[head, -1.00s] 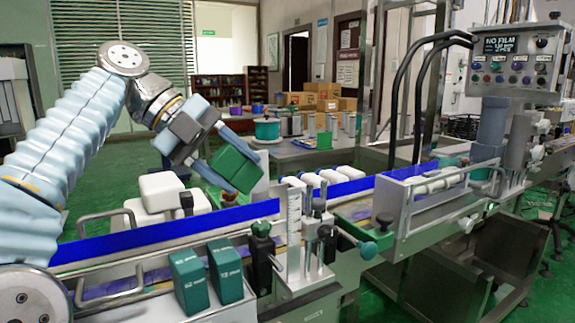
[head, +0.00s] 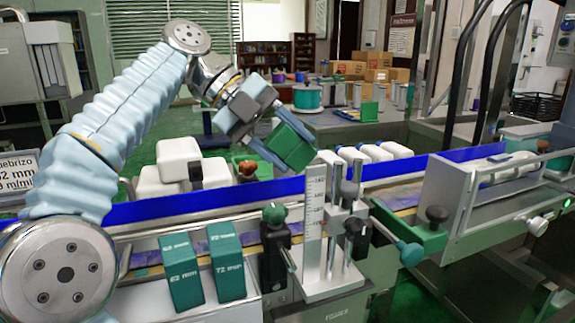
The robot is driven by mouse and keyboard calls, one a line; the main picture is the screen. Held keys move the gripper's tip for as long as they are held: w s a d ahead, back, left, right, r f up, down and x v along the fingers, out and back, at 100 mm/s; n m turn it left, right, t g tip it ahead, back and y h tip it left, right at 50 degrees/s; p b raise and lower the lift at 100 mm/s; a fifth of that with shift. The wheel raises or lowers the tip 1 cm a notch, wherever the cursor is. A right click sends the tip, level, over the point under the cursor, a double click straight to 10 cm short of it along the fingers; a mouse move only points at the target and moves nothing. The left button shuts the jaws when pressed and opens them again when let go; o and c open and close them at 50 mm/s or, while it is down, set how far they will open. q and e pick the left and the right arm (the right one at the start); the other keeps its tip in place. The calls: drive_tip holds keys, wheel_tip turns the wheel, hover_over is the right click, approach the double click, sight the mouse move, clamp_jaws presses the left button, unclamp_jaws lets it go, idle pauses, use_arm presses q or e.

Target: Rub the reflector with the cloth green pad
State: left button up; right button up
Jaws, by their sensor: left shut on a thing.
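My left gripper (head: 283,146) is shut on a green block-like pad (head: 291,148), which I take for the cloth green pad. It holds the pad in the air above the blue conveyor rail, up and left of the upright metal scale (head: 315,205). The pad is clear of the rail as far as I can tell. I cannot surely pick out the reflector; a small reddish-brown knob-like thing (head: 246,168) shows behind the rail, below and left of the pad. My right gripper is not in view.
The blue rail (head: 215,202) runs along the conveyor. Two teal blocks marked 62 mm (head: 181,275) and 72 mm (head: 226,268) stand in front. Knobbed posts (head: 274,240) crowd the scale. White containers (head: 178,165) stand behind the rail, and white bottles (head: 375,152) lie to the right.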

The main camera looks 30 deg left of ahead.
use_arm(q)
drive_tip(key=shift+f, duration=0.75)
drive_tip(key=shift+w+a+r+p, duration=0.1)
drive_tip(key=shift+w+a+p, duration=0.3)
drive_tip(key=shift+a, duration=0.1)
drive_tip(key=w+a+p, duration=0.3)
drive_tip(key=shift+a, duration=0.3)
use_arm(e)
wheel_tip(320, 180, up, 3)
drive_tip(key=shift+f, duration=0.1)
use_arm(q)
drive_tip(key=shift+w+a, duration=0.8)
drive_tip(key=shift+a, duration=0.1)
